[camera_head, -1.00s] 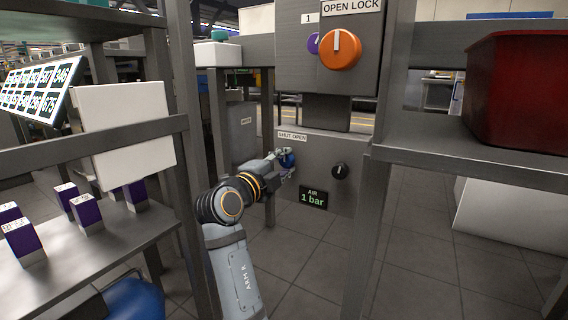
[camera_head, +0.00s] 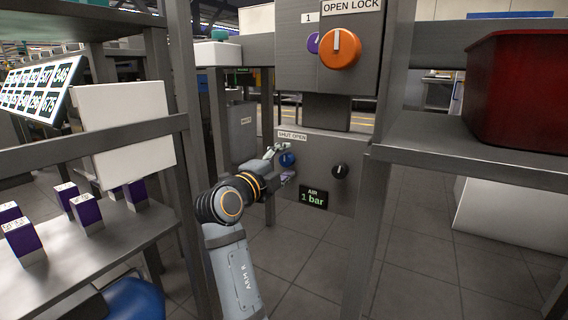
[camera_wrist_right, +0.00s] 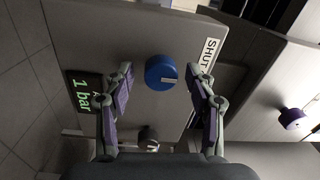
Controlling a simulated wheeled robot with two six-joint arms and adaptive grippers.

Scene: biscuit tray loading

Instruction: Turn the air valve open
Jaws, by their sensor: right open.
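The blue valve knob (camera_head: 287,160) is on the lower grey panel (camera_head: 322,196), under a SHUT OPEN label (camera_head: 292,136). In the right wrist view the blue knob (camera_wrist_right: 160,70) has a pale mark pointing toward the label side. My right gripper (camera_head: 282,163) is in front of the knob. In the wrist view my right gripper (camera_wrist_right: 160,76) is open, its fingers on either side of the knob with gaps. The AIR display (camera_head: 313,197) reads 1 bar; it also shows in the wrist view (camera_wrist_right: 84,92). My left gripper is out of view.
A black knob (camera_head: 340,171) is right of the blue one. Above are an orange knob (camera_head: 340,48) and a purple knob (camera_head: 313,43). A shelf with a red bin (camera_head: 518,90) is at right. Purple-and-white boxes (camera_head: 87,213) stand on a left shelf.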

